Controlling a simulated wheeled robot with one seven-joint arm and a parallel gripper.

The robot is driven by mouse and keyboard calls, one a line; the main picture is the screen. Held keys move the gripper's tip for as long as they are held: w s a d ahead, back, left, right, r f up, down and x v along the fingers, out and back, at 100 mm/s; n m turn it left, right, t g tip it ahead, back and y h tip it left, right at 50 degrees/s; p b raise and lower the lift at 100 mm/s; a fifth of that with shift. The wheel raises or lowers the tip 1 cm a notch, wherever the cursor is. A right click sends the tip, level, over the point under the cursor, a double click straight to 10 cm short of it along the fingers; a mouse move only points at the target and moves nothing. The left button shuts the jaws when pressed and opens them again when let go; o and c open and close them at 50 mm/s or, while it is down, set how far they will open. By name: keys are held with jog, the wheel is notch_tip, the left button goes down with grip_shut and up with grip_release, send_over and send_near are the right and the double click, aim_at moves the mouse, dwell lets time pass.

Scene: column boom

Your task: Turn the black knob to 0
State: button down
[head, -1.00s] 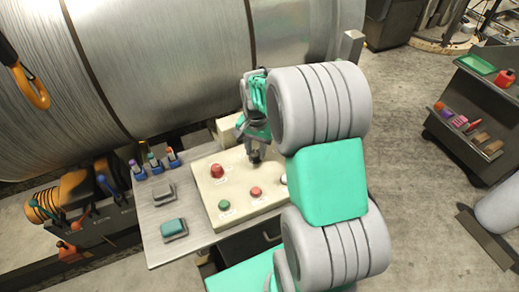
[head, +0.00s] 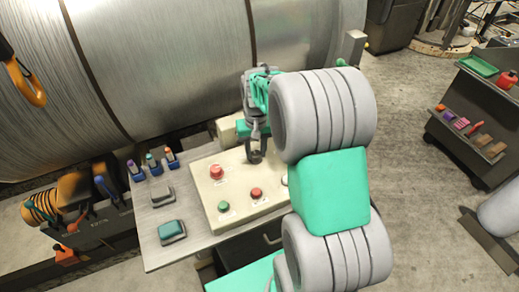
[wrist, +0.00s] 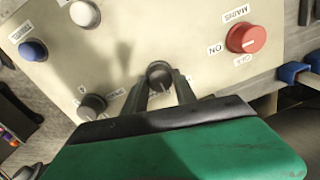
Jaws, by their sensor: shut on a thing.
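A cream control panel (head: 240,205) lies on a grey bench, with buttons and knobs on top. My gripper (head: 256,156) reaches down to its far right part in the head view, where it hides the knob below it. In the wrist view the black knob (wrist: 159,72) sits between the two fingertips of my gripper (wrist: 161,82), which is shut on it. A dark grey knob (wrist: 92,107) stands beside the left finger, apart from it. I cannot read the knob's setting; its scale is partly covered by the fingers.
A red mains knob (wrist: 246,38), a white button (wrist: 85,14) and a blue button (wrist: 33,50) stand on the panel.

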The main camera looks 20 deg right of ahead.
aim_at(258, 153)
jog(key=shift+s, duration=0.1)
jog(key=c, duration=1)
grip_release()
jog(key=shift+d, duration=0.1)
jog(key=shift+r, duration=0.35)
notch_tip(258, 153, up, 7)
jog(key=shift+d+r+b, duration=0.1)
jog(key=shift+d+b, duration=0.05)
jog(key=shift+b, duration=0.5)
